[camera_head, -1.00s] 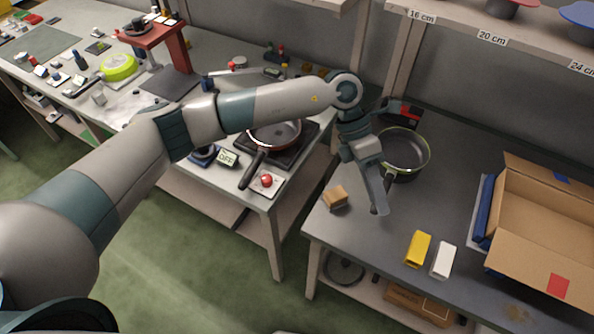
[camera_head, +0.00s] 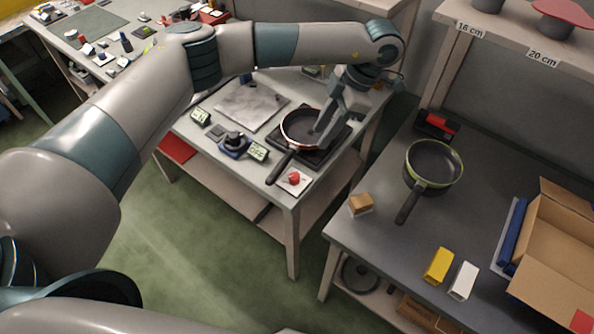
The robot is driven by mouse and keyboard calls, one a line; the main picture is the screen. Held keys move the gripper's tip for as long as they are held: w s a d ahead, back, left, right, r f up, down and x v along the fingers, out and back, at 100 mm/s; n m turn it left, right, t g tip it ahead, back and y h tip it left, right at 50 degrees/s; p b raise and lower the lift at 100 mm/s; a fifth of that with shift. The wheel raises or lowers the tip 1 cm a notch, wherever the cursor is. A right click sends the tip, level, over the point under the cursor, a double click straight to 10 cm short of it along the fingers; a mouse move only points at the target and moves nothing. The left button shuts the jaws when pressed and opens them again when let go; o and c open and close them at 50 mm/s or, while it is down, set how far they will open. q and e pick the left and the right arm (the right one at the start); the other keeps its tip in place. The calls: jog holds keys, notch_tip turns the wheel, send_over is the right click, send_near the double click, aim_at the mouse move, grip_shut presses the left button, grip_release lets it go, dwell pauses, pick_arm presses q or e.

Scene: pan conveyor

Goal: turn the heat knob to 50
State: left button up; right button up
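The heat knob (camera_head: 235,138) is a dark round knob on a blue base, on the front part of the middle table. A small display (camera_head: 258,152) just right of it appears to read OFF. My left gripper (camera_head: 321,138) reaches in from the upper left and points down over the pan (camera_head: 298,128) on the dark burner plate (camera_head: 335,149), to the right of the knob and apart from it. Whether its fingers are open or shut is unclear, and whether it touches the pan cannot be told. My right gripper is out of view.
A red button (camera_head: 294,177) on a white plate sits near the table's front corner. A marble slab (camera_head: 252,105) lies behind the knob. A second pan (camera_head: 433,166), a small brown block (camera_head: 360,204) and a cardboard box (camera_head: 560,245) are on the right table. A gap separates the tables.

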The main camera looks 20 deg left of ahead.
aim_at(295, 176)
pick_arm(q)
jog(key=p+x, duration=0.6)
jog(key=x, duration=1)
jog(key=shift+s+p, duration=0.1)
jog(key=shift+p, duration=0.25)
jog(key=shift+s+a+f, duration=0.1)
jog(key=shift+a+f, duration=0.1)
jog(key=shift+f, duration=0.25)
jog(key=c, duration=0.8)
jog(key=shift+o, duration=0.2)
